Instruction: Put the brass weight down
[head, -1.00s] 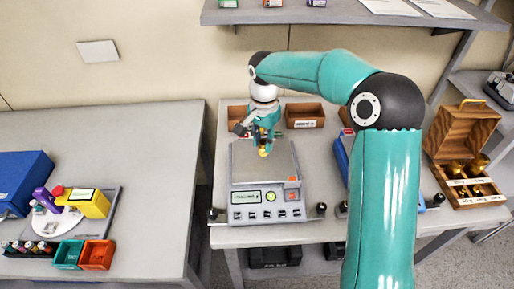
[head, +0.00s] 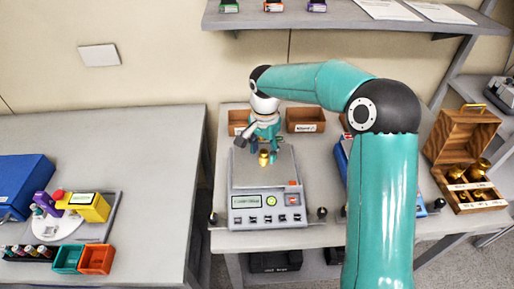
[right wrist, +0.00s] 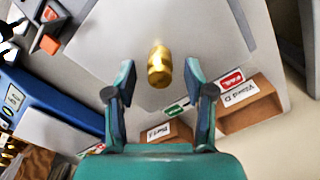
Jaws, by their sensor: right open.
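The brass weight (head: 263,157) stands on the grey pan of the balance (head: 280,170). In the right wrist view the weight (right wrist: 160,67) sits between and just beyond the spread fingertips, with a gap on both sides. My right gripper (head: 264,150) is open right above and behind the weight in the head view; its fingers also show apart in the right wrist view (right wrist: 160,80). My left gripper is not in view.
Wooden bins (head: 305,119) stand behind the balance. A blue device (head: 343,158) is to its right, partly behind my right arm. An open wooden box (head: 467,165) with several brass weights stands at the far right. Another table with a blue case (head: 22,185) is at left.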

